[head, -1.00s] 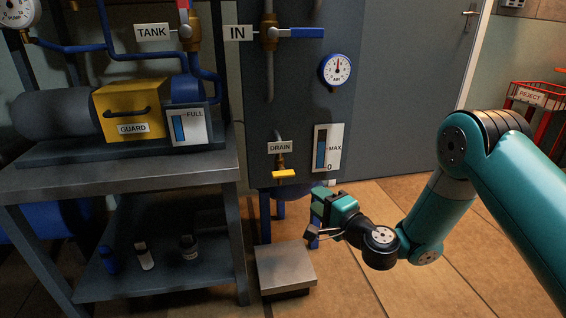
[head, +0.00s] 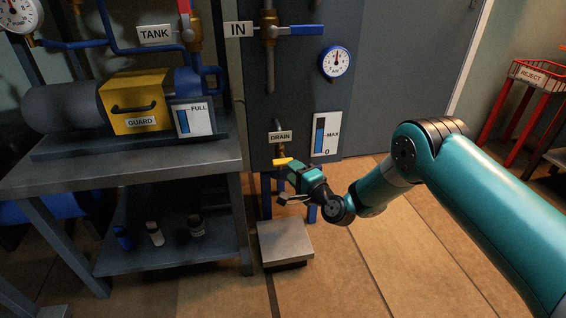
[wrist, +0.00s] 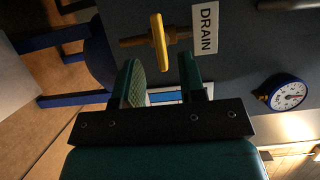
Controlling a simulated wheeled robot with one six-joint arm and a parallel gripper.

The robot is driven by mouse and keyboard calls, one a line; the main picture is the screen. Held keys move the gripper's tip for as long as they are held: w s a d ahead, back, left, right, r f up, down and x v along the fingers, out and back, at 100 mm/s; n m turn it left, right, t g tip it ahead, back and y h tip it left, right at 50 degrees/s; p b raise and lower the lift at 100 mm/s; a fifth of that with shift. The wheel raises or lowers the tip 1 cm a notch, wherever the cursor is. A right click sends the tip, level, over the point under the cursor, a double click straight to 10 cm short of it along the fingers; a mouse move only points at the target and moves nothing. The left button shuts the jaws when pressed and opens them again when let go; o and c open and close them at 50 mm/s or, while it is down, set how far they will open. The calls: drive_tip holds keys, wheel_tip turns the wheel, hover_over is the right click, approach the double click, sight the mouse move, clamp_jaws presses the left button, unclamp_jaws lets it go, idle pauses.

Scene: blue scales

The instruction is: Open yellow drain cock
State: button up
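The yellow drain cock handle (head: 283,161) is at the lower end of the drain pipe, under the DRAIN label (head: 280,137). In the wrist view the yellow handle (wrist: 158,43) sits on a brass stem, with the DRAIN label (wrist: 206,28) to its right. My gripper (wrist: 160,75) is open and empty, its two green fingers apart. The handle lies just beyond the fingertips, roughly in line with the gap. In the head view my gripper (head: 291,173) is just below and right of the handle and partly overlaps it. Contact cannot be told.
A metal platform (head: 286,241) stands on the floor below the drain. A level gauge (head: 326,134) and a round dial (head: 335,62) are on the panel to the right. A workbench (head: 120,163) with a yellow guard stands left.

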sight(283, 161)
drive_tip(key=shift+b+x, duration=0.55)
drive_tip(key=shift+x, duration=2.3)
drive_tip(key=shift+c, duration=0.4)
clamp_jaws()
